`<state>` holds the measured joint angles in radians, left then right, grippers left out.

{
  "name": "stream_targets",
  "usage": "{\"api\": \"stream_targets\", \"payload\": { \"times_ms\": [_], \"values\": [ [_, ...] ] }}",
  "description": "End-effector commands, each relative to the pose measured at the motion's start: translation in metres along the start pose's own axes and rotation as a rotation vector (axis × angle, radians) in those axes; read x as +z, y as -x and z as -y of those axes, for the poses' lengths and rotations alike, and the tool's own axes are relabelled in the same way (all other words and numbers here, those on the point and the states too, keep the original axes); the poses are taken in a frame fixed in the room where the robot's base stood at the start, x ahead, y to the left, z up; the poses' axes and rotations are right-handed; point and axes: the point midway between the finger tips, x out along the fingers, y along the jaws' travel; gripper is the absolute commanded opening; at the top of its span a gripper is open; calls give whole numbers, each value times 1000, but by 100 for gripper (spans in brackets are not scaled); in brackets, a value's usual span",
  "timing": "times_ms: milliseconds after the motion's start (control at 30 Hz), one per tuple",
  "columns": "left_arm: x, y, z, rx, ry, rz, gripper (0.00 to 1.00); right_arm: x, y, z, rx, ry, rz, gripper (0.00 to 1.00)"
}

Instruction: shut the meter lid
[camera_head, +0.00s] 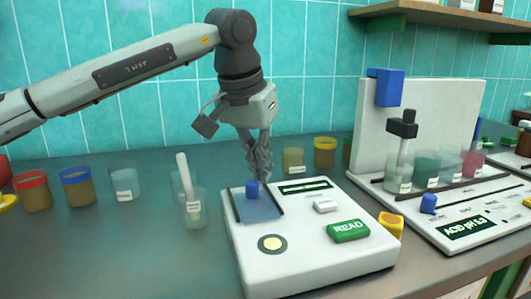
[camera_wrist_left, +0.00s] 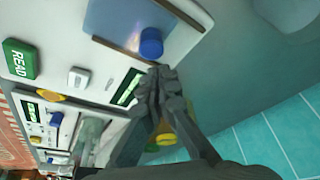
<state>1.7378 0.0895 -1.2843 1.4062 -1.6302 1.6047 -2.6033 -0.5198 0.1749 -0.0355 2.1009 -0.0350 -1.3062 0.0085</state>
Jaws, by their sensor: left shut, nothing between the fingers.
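The white meter (camera_head: 315,262) stands on the dark bench with a green READ button (camera_head: 348,231). A bluish panel (camera_head: 258,208), which looks like its lid, lies flat between two dark rails on its top left. A blue knob (camera_head: 252,188) stands at the panel's far end; it also shows in the left wrist view (camera_wrist_left: 151,42). My left gripper (camera_head: 264,178) points down with its fingers shut and empty, just behind and right of the knob. In the wrist view its fingertips (camera_wrist_left: 161,74) are close to the knob; whether they touch I cannot tell. My right gripper is out of view.
A second white device (camera_head: 466,228) with a tall back panel, a blue block and several beakers stands to the right. A beaker with a white rod (camera_head: 194,212) stands left of the meter. Several jars line the back. The bench at front left is clear.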

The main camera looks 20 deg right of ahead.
Motion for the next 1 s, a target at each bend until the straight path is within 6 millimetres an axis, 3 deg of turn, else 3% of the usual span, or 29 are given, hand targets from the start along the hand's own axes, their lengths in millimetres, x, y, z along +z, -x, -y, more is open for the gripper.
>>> {"api": "stream_targets", "payload": {
  "times_ms": [133,600,800,1000],
  "values": [
    [11,3,0,0,0,2,0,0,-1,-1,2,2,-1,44],
    [18,5,-6,1,-1,1,0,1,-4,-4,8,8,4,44],
    [48,14,-38,1,-6,-1,0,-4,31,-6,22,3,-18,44],
    [70,23,-61,1,-1,1,0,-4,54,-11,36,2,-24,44]
  ]
}}
